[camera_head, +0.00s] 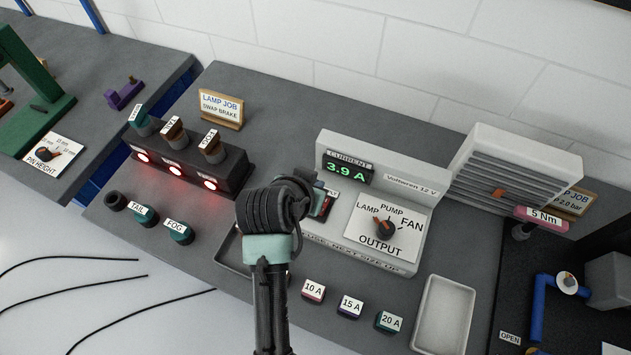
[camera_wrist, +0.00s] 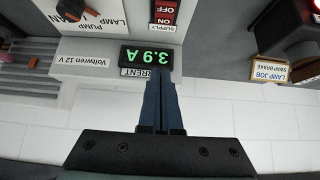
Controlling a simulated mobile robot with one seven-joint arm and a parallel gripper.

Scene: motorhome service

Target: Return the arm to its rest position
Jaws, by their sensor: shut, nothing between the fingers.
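My arm (camera_head: 268,262) reaches up from the bottom of the head view, its wrist in front of the supply unit's left end. My gripper (camera_wrist: 161,84) shows in the wrist view with its two dark fingers together and nothing between them. The fingertips overlap the lower edge of the current display (camera_wrist: 147,58), which reads 3.9 A; I cannot tell whether they touch it. In the head view the gripper is mostly hidden behind my wrist. The red supply switch (camera_wrist: 165,12) lies beyond the fingertips in the wrist view; its position is unclear.
The supply unit (camera_head: 439,185) carries a knob (camera_head: 385,228) labelled LAMP, PUMP, FAN. A lamp block (camera_head: 190,168) with red lit lamps stands left. Fuses (camera_head: 350,306) and a white tray (camera_head: 444,315) lie in front. A slatted white unit (camera_head: 520,170) stands right.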

